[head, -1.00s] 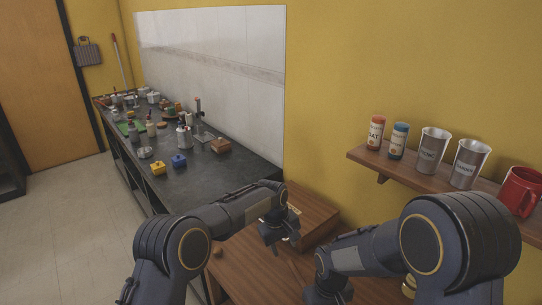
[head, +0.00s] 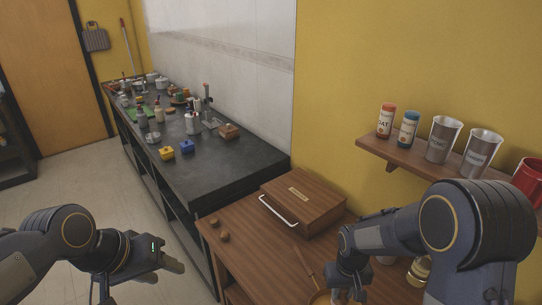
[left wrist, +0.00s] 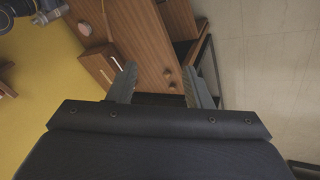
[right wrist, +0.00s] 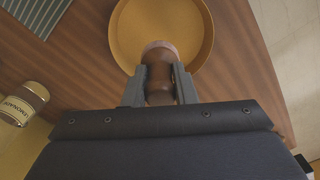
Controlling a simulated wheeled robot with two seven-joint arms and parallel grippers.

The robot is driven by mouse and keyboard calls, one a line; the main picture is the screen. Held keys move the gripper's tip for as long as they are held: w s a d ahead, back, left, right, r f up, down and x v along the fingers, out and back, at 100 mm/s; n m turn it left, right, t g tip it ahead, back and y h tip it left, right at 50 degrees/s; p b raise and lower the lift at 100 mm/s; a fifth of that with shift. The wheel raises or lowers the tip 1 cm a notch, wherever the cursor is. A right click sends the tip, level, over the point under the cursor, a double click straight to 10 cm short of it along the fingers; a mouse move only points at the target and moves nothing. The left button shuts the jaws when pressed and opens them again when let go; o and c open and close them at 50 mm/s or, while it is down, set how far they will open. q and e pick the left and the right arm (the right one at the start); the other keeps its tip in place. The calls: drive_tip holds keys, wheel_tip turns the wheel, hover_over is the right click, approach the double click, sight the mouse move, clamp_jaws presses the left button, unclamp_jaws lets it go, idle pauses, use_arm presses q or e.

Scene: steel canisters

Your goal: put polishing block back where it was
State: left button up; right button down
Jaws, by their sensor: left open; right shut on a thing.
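My right gripper (head: 350,285) is low over the front of the wooden table. In the right wrist view it (right wrist: 160,95) is shut on a brown rounded thing (right wrist: 158,72) with a pinkish rim at its far end. This may be the polishing block; its full shape is hidden by the fingers. It shows over a round yellow-orange dish (right wrist: 200,30); I cannot tell whether they touch. The dish (head: 320,299) is partly cut off in the head view. My left gripper (head: 172,262) is open and empty, left of the table; its fingers show apart in the left wrist view (left wrist: 160,88).
A wooden box (head: 300,203) with a metal handle stands at the table's back. A labelled jar (right wrist: 24,103) stands beside the dish. A shelf (head: 400,158) holds shakers and metal cups. A dark cluttered counter (head: 215,165) stands behind.

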drive_tip(key=shift+w+d+m, duration=0.2)
drive_tip(key=shift+d+m, duration=0.2)
drive_tip(key=shift+d, duration=0.3)
use_arm(q)
drive_tip(key=s+f+t, duration=0.1)
drive_tip(key=s+f, duration=0.3)
drive_tip(key=s, duration=0.7)
drive_tip(key=shift+f+m, duration=0.4)
use_arm(e)
drive_tip(key=shift+f, duration=0.1)
